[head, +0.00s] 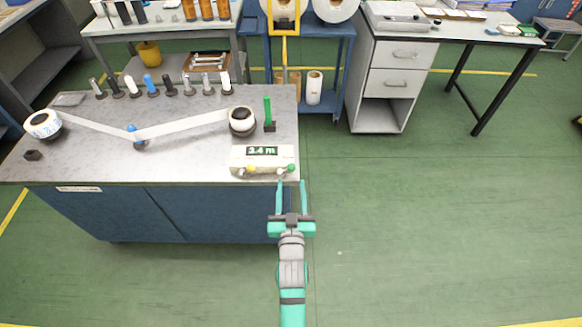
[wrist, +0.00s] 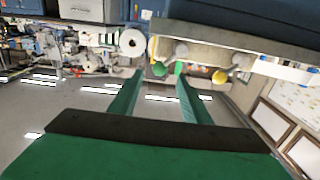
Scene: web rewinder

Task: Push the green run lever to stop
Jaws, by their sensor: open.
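The green run lever (head: 291,168) has a round green knob and sits at the front right of a cream control box (head: 240,160). A yellow-knobbed lever (head: 251,168) is at the box's front left. My gripper (head: 291,182) is open and empty, with its fingers pointing at the box's front right corner, just short of the green knob. I cannot tell whether anything touches.
The box stands on a grey bench top (head: 180,155) over a blue cabinet. A white strip (head: 180,126) runs between two rolls past a blue-topped roller. A green post (head: 268,112) stands behind the box. The green floor right of the bench is clear.

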